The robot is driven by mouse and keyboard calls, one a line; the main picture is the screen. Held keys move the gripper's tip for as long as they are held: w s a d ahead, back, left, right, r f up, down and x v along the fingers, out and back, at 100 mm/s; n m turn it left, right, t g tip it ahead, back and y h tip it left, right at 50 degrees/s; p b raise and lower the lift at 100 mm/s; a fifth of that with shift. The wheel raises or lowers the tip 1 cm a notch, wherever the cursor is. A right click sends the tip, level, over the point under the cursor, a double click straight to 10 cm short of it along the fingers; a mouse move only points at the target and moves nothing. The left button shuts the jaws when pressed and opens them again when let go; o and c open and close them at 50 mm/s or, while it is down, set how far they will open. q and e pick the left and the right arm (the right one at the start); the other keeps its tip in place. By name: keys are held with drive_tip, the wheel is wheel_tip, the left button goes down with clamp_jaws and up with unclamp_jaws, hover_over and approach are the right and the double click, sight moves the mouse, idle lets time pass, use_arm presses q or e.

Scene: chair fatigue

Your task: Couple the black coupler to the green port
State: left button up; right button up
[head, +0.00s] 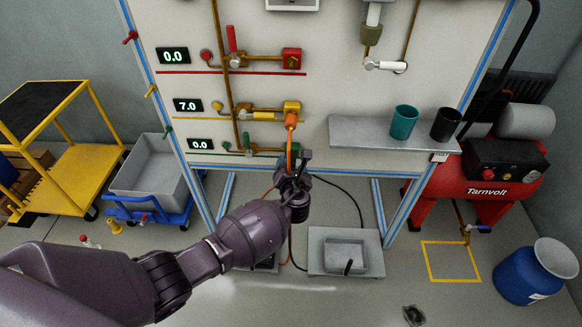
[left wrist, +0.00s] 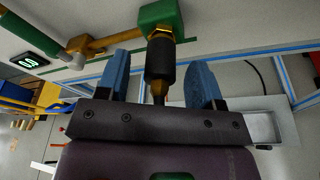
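The green port (left wrist: 160,15) is a green block with a brass fitting under it, at the top of the left wrist view. The black coupler (left wrist: 160,62) hangs straight below, its upper end against the brass fitting, with no clear gap. My left gripper (left wrist: 158,70) is open, with one blue finger on each side of the coupler and space between each finger and it. In the head view my left gripper (head: 293,168) is below the panel's lowest line and hides most of the coupler and port. My right gripper is not in view.
An orange coupler (head: 291,121) with an orange hose sits at the yellow port (head: 292,106) just above. A shelf (head: 360,131) with a teal cup (head: 404,121) and a black cup (head: 446,124) juts out to the right. A grey tray (head: 345,253) lies on the floor below.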

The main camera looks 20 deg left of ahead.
use_arm(q)
drive_tip(key=p+v, duration=0.3)
drive_tip(key=v, duration=0.7)
drive_tip(key=shift+s+d, duration=0.2)
drive_tip(key=shift+s, duration=0.15)
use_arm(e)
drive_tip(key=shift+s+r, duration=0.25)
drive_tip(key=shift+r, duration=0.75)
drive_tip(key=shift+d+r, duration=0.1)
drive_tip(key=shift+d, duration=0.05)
